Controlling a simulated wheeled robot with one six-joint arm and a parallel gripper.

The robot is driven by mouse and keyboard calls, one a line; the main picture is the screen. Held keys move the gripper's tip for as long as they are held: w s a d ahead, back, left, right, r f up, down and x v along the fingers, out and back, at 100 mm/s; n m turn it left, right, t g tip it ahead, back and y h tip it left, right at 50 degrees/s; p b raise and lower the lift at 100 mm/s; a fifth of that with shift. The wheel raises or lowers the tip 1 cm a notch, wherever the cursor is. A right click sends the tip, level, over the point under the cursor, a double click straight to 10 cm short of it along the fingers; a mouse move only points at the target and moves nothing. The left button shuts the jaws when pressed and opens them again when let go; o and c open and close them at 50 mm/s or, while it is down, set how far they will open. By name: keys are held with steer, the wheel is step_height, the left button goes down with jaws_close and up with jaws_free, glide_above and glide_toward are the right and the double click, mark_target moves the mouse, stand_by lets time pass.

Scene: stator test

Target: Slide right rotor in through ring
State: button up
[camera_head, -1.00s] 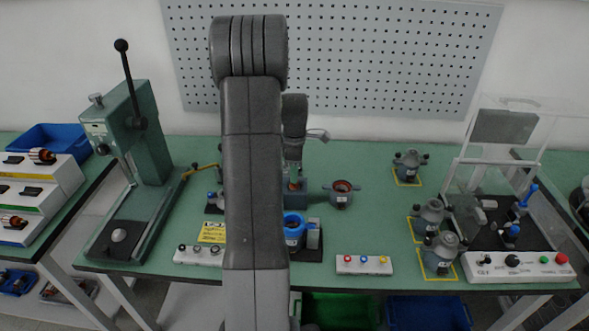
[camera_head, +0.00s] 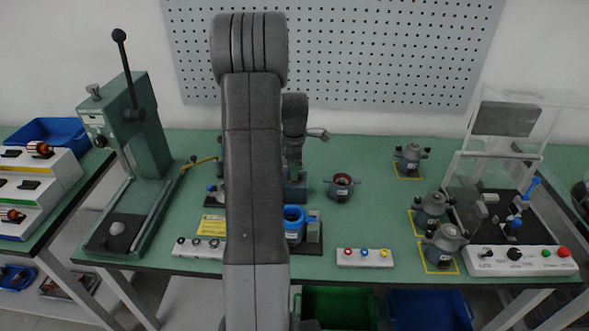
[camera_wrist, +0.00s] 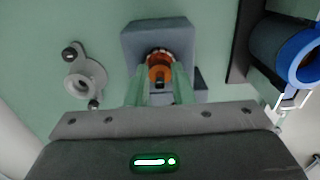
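A rotor (camera_wrist: 160,66) with orange-copper windings stands at a grey-blue block (camera_wrist: 133,42) in the wrist view. My gripper (camera_wrist: 161,82) has its two greenish fingers on either side of the rotor. Whether they press on it I cannot tell. In the head view the block (camera_head: 297,192) lies under my gripper, and the rotor is hardly visible there. The blue ring (camera_head: 293,213) stands in front of the block on a dark base. It also shows at the right edge of the wrist view (camera_wrist: 285,45). My arm hides part of the table.
A grey housing (camera_head: 342,187) stands right of the block. A button box (camera_head: 364,257) lies at the front edge. Several housings, one of them here (camera_head: 432,208), stand on yellow-marked spots. A green press (camera_head: 133,160) stands left. The table's middle right is clear.

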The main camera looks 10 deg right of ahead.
stand_by(0.4)
steer(key=shift+r+p, duration=2.9)
steer(key=shift+r, duration=1.4)
steer(key=shift+s, duration=0.1)
